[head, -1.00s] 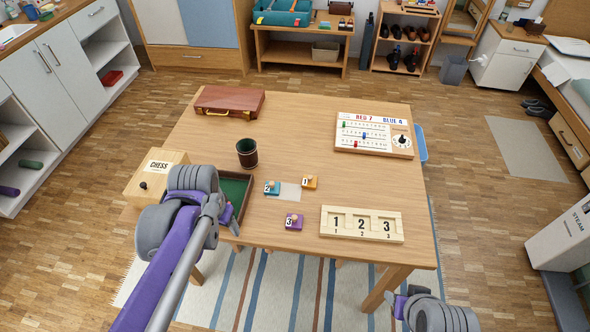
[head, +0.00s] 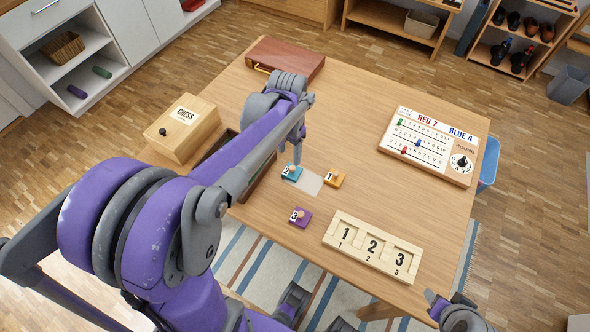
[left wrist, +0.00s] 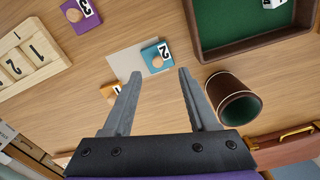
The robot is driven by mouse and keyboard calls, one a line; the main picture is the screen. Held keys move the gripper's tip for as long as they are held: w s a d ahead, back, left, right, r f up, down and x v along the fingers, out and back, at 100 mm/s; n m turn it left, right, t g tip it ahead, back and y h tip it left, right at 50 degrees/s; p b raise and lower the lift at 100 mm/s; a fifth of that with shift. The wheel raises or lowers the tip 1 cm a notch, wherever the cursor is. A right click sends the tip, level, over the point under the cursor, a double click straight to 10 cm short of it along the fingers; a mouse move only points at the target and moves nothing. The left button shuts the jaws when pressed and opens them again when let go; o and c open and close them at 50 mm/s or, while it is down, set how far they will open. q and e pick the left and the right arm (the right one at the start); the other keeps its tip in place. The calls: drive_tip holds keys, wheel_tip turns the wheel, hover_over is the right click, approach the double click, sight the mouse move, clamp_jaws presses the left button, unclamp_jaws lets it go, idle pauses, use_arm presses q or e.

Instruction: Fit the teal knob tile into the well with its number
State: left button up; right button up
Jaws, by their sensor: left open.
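The teal knob tile (head: 291,173), marked 2 with a round wooden knob, lies on the table at the edge of a pale grey patch. It also shows in the left wrist view (left wrist: 156,57), ahead of the fingertips. My left gripper (head: 297,155) is open and empty, above and just behind the tile in the head view; its fingers show apart in the left wrist view (left wrist: 160,73). The cream well board (head: 372,248) lies at the front right, with wells marked 1, 2 and 3. My right gripper (head: 437,300) shows only partly at the bottom right.
An orange tile 1 (head: 334,179) and a purple tile 3 (head: 300,217) lie near the teal one. A chess box (head: 182,128), red case (head: 287,60) and score board (head: 428,145) stand farther out.

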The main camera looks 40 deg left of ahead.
sight(292, 167)
use_arm(q)
drive_tip(key=f, duration=0.7)
drive_tip(key=shift+w+d+b, duration=0.25)
drive_tip(key=shift+b, duration=0.1)
clamp_jaws()
